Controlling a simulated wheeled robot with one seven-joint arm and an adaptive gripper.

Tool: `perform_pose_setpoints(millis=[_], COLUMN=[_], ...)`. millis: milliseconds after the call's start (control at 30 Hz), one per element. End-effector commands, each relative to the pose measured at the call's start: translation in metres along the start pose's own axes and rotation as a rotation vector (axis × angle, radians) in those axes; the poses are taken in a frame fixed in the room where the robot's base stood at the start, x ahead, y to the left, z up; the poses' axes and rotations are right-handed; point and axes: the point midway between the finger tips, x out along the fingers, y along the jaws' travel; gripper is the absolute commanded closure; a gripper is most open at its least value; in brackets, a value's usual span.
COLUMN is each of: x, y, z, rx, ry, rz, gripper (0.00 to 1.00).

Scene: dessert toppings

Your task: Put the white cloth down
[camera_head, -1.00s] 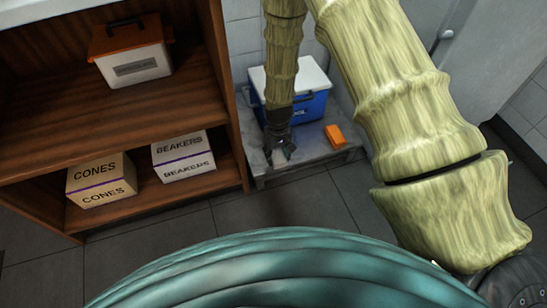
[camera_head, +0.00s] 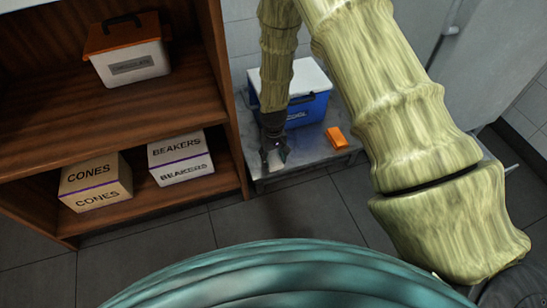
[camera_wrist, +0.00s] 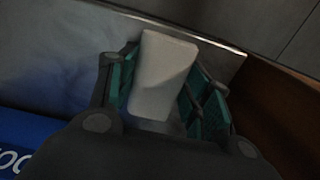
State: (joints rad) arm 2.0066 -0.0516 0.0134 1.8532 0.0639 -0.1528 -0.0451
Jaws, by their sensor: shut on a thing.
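The white cloth (camera_wrist: 163,75) is a pale, block-like folded piece between the two teal fingers of my gripper (camera_wrist: 165,90) in the wrist view. My gripper is shut on it. In the head view my gripper (camera_head: 275,156) is low over the near left part of the grey metal stand (camera_head: 305,157), in front of the blue cool box. The cloth shows there only as a small pale patch between the fingers. I cannot tell whether the cloth touches the stand's top.
A blue cool box with a white lid (camera_head: 310,108) stands at the back of the stand. An orange block (camera_head: 337,138) lies to the right. A wooden shelf (camera_head: 236,150) with CONES (camera_head: 95,183) and BEAKERS (camera_head: 181,158) boxes and an orange-lidded tub (camera_head: 131,66) is at left.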

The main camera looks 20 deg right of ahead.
Motion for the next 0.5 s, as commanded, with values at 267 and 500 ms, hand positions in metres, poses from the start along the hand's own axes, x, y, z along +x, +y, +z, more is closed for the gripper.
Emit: perform_pose_setpoints(millis=[267, 500], x=[0.0026, 0.0025], y=[0.0, 0.0], z=[0.0003, 0.0002], rx=[0.0, 0.0], ry=[-0.001, 0.0], rz=[0.0, 0.0], gripper=[0.29, 0.29])
